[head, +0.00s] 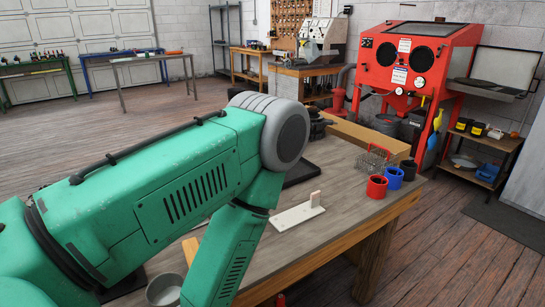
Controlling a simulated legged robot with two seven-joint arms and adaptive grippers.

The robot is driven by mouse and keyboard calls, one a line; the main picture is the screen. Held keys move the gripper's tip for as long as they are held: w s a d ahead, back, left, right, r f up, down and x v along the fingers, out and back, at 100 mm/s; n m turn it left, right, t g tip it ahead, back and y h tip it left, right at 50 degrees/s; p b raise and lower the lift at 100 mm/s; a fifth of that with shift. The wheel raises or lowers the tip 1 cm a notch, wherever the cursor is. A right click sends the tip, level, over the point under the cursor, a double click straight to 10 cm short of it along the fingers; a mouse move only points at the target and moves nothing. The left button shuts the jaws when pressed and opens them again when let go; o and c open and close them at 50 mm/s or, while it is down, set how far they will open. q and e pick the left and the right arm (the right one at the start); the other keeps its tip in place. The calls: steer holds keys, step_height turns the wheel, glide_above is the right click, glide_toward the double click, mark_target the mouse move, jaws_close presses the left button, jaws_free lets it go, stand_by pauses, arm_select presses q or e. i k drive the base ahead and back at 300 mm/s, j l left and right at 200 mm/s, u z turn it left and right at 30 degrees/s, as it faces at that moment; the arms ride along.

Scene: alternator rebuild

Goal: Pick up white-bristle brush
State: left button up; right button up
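I cannot make out a white-bristle brush for certain. A flat white piece (292,218) with a small pale upright block at its right end lies near the right edge of the wooden workbench (345,195); I cannot tell whether it is a brush. My green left arm comes in from the left, bends over the bench and covers much of its left part. Its forearm runs down out of the bottom of the view, so my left gripper is not visible. My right gripper is not visible either.
Red (377,187), blue (393,178) and black (408,170) cups stand at the bench's right corner by a wire basket (373,160). A metal bowl (164,290) sits at the lower left. A red blast cabinet (412,65) stands behind. Floor at right is mostly clear.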

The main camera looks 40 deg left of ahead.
mark_target(190, 246)
steer(key=u, duration=1.8)
steer(key=i+l+u, duration=0.15)
steer(key=l+u, duration=0.15)
steer(key=l, duration=1)
steer(key=l+u, duration=0.25)
steer(key=l, duration=1.05)
steer(key=i, duration=0.05)
